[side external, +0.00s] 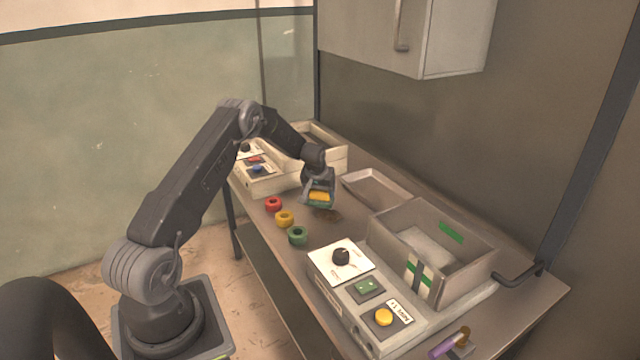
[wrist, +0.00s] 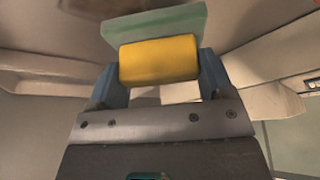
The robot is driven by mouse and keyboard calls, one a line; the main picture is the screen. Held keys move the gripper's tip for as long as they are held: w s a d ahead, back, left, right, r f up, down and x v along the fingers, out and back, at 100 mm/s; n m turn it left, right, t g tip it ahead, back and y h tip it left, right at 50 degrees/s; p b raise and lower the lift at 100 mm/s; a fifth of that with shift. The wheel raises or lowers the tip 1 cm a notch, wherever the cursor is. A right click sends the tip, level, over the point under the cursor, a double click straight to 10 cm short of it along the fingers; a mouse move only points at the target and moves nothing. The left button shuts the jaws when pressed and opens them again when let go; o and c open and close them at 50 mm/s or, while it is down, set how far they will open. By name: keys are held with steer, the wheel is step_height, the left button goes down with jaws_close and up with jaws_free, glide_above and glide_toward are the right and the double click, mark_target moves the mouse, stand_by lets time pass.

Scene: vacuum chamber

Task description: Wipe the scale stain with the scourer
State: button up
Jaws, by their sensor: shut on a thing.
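My gripper (side external: 318,190) is shut on the scourer (side external: 320,197), a yellow sponge block with a green pad, and points down above the middle of the bench. In the wrist view, the yellow block (wrist: 160,61) sits between the two blue fingers, with the green pad on its far side. A faint brown scale stain (side external: 333,215) shows on the bench top just below and right of the scourer. Part of the stain may be hidden behind the scourer. I cannot tell for certain whether the pad touches the bench; it appears slightly above it.
A shallow tray (side external: 376,188) lies behind the stain. A control box (side external: 352,305) and grey open bin (side external: 470,262) stand right; a pale crate (side external: 335,158) stands left.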

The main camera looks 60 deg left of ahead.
steer(key=shift+f, duration=0.55)
steer(key=shift+d+f, duration=0.5)
steer(key=shift+f, duration=0.1)
steer(key=shift+c, duration=0.3)
steer(key=shift+d, duration=4.9)
steer(key=shift+a, duration=5.5)
steer(key=shift+w+d+r, duration=0.1)
steer(key=shift+r, duration=4)
